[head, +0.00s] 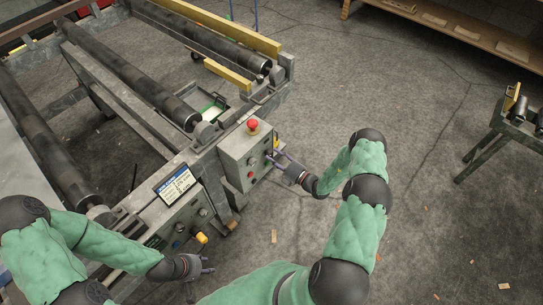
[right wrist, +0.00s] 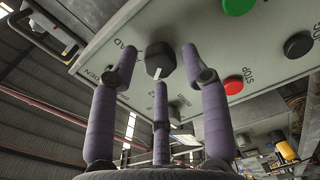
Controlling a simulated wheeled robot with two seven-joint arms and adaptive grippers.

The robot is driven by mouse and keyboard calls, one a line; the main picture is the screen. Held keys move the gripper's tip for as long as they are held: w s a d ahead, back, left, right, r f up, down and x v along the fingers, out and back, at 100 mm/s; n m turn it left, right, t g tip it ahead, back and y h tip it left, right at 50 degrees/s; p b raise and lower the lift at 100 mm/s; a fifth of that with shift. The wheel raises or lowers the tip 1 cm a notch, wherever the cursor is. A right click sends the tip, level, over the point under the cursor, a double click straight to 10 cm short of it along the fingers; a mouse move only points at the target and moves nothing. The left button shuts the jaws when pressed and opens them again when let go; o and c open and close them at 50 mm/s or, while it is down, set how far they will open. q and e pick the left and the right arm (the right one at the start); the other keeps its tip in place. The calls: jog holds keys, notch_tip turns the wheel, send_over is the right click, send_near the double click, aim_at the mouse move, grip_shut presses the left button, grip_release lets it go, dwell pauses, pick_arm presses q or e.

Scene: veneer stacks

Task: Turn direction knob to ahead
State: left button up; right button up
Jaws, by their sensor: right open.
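The direction knob (right wrist: 160,62) is a black knob with a pale pointer mark on the grey panel in the right wrist view. In the head view, my right gripper (head: 277,158) is at the right face of the grey control box (head: 238,158). My left gripper (head: 207,264) is open and empty near the lower frame.
A green button (right wrist: 238,5), a red stop button (right wrist: 233,86) and a black button (right wrist: 298,45) sit near the knob. A red mushroom button (head: 252,124) tops the box. A roller frame (head: 120,95) fills the left. Floor to the right is mostly clear.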

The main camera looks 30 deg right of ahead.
jog(key=c, duration=0.8)
jog(key=shift+m, duration=1.8)
jog(key=m, duration=0.3)
jog(key=shift+m+b, duration=0.35)
jog(key=shift+m, duration=1.55)
